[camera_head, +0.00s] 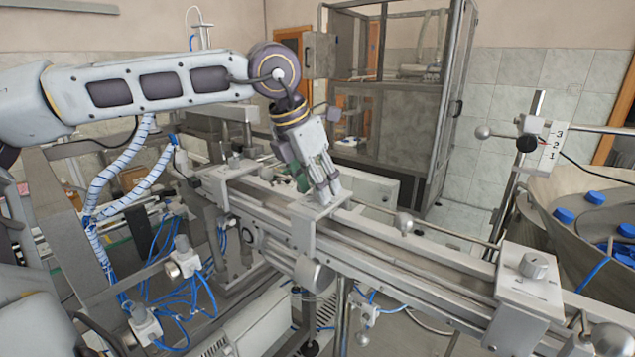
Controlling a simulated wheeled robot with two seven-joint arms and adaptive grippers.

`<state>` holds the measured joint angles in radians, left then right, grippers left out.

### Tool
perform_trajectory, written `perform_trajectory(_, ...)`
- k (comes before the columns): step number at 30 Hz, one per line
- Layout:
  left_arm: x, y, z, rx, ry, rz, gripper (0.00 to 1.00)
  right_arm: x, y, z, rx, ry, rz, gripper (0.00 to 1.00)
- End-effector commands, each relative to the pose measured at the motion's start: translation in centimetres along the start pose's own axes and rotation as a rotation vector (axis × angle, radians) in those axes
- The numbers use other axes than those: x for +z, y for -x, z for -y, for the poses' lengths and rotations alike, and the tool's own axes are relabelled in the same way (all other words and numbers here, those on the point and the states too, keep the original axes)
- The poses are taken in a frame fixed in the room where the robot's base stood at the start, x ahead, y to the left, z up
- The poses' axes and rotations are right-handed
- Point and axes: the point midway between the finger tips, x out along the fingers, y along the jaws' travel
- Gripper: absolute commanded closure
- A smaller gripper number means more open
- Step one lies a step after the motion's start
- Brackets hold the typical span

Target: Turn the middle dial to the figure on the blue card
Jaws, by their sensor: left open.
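My left gripper (327,192) points down over the middle metal block (302,222) on the conveyor rail. Its fingers are open and reach close to the block's top. The middle dial is hidden behind or between the fingers, so its setting cannot be read, and I cannot tell whether the fingers touch it. A round grey dial (534,264) sits in plain view on the right block (527,288). A smaller knob (233,160) sits on the left block. I cannot make out a blue card. My right gripper is not in view.
A white scale (552,147) with figures 3, 2, 1 stands at the right on a post. Beside it is a metal bowl (548,207) with several blue caps (564,215). A glass-walled cabinet (395,115) stands behind.

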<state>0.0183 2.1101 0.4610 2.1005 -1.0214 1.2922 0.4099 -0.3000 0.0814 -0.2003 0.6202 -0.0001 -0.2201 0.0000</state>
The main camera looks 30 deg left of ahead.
Motion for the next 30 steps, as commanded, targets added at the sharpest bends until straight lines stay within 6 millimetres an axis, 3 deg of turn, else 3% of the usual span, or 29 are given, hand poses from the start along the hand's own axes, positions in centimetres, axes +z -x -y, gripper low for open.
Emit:
perform_trajectory(8,0.00,-0.09,-0.01,0.000,0.000,0.000,0.53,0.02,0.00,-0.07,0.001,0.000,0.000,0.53)
perform_trajectory(19,0.01,-0.06,-0.02,0.000,0.000,0.001,0.98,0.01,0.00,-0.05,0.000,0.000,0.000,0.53)
perform_trajectory(30,0.02,-0.09,-0.05,-0.015,-0.039,0.001,0.99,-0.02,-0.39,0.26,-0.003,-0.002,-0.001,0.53)
